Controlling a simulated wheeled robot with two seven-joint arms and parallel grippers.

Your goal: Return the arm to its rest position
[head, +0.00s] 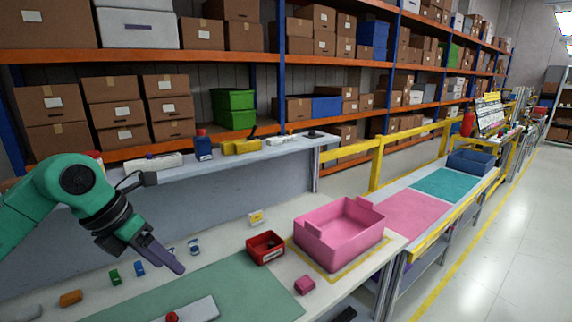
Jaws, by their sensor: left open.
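My left arm comes in from the left in green, with a black wrist. Its gripper (176,267) points down and to the right over the left part of the workbench. The fingers overlap in this view, and nothing shows held between them. They hang near the left edge of the green mat (245,287), apart from the red bin. A grey module with a red knob (190,311) lies on the mat at the bottom edge, partly cut off. My right gripper is not in view.
Small green (115,277), blue (140,268) and orange (70,298) parts lie left of the gripper. A red bin (266,247), a pink block (305,285) and a large pink tote (338,232) stand to the right. A raised shelf (230,157) runs behind.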

